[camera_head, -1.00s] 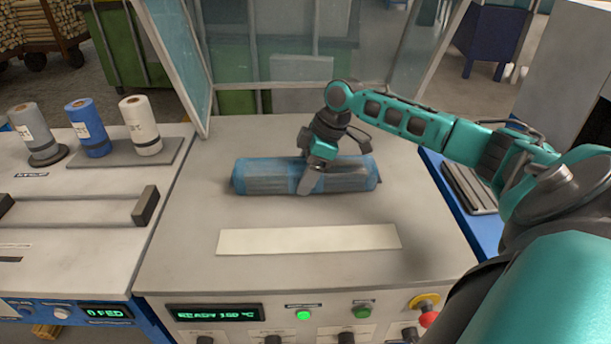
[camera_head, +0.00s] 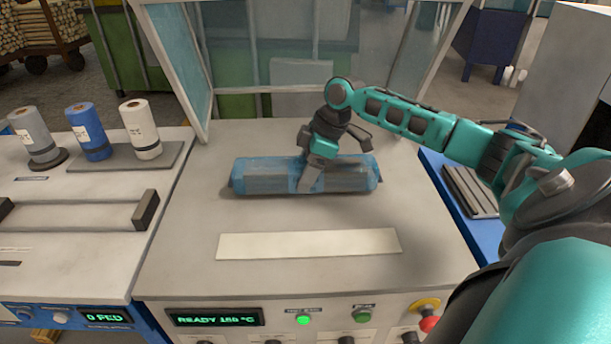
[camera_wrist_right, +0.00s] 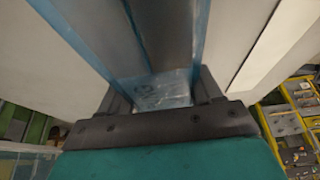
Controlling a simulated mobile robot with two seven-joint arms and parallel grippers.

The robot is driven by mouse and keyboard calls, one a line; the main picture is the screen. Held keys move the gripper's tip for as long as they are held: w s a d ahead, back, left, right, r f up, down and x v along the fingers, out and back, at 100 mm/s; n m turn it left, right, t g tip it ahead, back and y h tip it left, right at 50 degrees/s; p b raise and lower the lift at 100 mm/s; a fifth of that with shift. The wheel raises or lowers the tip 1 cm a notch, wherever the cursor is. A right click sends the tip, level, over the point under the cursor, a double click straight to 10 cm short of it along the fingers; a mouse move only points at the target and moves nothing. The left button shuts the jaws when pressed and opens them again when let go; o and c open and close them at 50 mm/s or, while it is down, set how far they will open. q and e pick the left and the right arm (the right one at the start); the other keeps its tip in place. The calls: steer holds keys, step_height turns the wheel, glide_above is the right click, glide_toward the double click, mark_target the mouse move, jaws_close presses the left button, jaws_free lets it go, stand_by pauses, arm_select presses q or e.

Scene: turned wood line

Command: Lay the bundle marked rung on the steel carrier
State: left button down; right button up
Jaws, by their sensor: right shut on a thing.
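A long bundle (camera_head: 265,176) wrapped in blue film lies crosswise above the pale machine top; I cannot read a mark on it. A shadow shows along its underside, and it seems just clear of the surface. My right gripper (camera_head: 309,182) is shut on its middle from above. In the right wrist view the bundle (camera_wrist_right: 165,35) runs between the two dark fingers (camera_wrist_right: 162,92). A grey ribbed metal rack (camera_head: 468,190), perhaps the steel carrier, rests on a blue surface at the right, partly behind my arm. My left gripper is out of view.
A pale strip (camera_head: 308,244) lies in front of the bundle. A clear guard (camera_head: 285,65) stands behind. Several film rolls (camera_head: 88,132) and a grey bar (camera_head: 80,214) occupy the left bench. A red button (camera_head: 430,323) sits at the front right.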

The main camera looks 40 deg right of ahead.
step_height(320, 180, up, 9)
steer(key=shift+a+f+p, duration=0.1)
steer(key=shift+f+p, duration=0.05)
steer(key=shift+p, duration=0.2)
